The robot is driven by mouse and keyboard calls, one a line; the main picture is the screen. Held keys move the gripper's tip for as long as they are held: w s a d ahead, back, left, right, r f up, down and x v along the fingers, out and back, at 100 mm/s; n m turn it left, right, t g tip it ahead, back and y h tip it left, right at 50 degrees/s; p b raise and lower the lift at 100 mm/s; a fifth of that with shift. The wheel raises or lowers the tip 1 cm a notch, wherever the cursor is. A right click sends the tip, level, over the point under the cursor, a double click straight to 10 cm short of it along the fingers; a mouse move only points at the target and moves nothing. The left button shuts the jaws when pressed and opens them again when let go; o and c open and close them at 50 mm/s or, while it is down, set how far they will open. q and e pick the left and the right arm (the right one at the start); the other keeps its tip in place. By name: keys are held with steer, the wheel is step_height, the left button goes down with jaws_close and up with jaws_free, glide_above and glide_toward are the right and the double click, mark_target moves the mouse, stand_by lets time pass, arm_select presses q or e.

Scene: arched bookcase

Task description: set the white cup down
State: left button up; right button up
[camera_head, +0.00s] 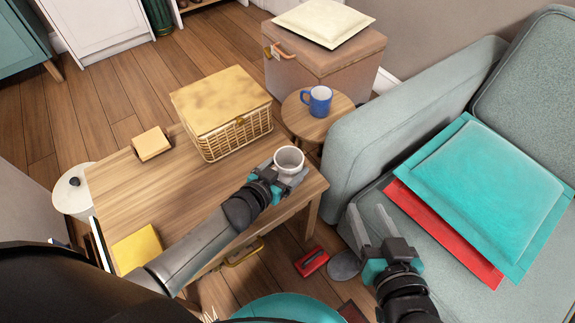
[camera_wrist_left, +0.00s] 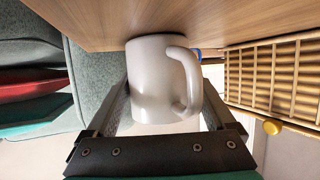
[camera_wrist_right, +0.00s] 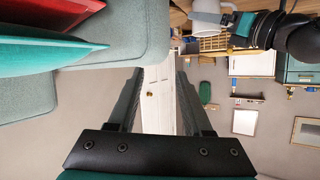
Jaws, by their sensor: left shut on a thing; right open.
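The white cup (camera_head: 289,160) is upright at the right end of the wooden table (camera_head: 160,195). My left gripper (camera_head: 286,172) is shut on it, one finger on each side. In the left wrist view the cup (camera_wrist_left: 155,80) fills the space between the fingers, its handle toward the right. Its base is at or very close to the table top; I cannot tell whether it touches. The cup also shows at the top of the right wrist view (camera_wrist_right: 208,14).
A wicker basket (camera_head: 232,137) with a yellowish lid stands behind the cup. A small wooden block (camera_head: 151,143) and a yellow block (camera_head: 138,249) lie on the table. A blue mug (camera_head: 319,101) stands on a round side table. The sofa (camera_head: 400,95) is right. The table's middle is clear.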

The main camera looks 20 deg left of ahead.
arm_select(q)
steer(key=o, duration=1.3)
steer(key=shift+o, duration=0.2)
steer(key=shift+r, duration=0.1)
